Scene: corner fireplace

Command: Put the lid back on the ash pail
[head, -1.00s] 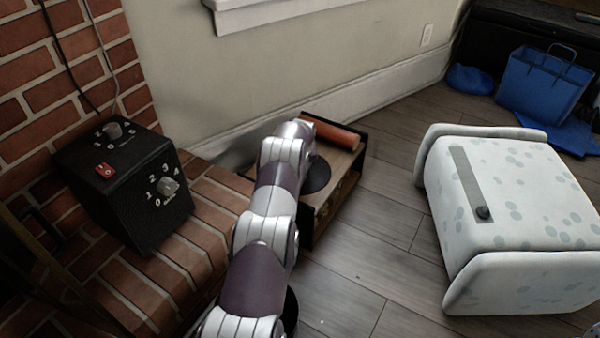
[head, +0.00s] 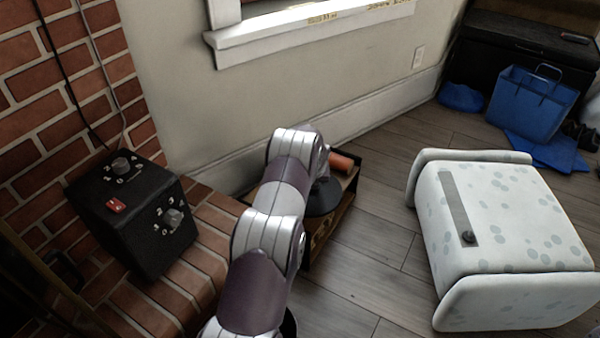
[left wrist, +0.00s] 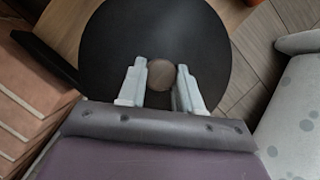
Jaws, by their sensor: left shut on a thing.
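The lid is a flat black disc with a round brownish knob. In the left wrist view the lid (left wrist: 105,45) fills the upper middle, and my left gripper (left wrist: 160,76) has its two pale fingers shut on the knob. In the head view the lid (head: 323,199) shows beside my left wrist, over the open wooden box; my arm hides the fingers. I cannot clearly make out the ash pail; a dark rounded edge (head: 290,325) shows low behind my left arm, mostly hidden. My right gripper is in neither view.
A wooden box (head: 322,236) with an orange-red roll (head: 341,161) stands by the wall. A black control box (head: 130,215) sits on the brick hearth (head: 205,255) at left. A spotted white ottoman (head: 510,220) stands right. Bare floor (head: 370,260) lies between.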

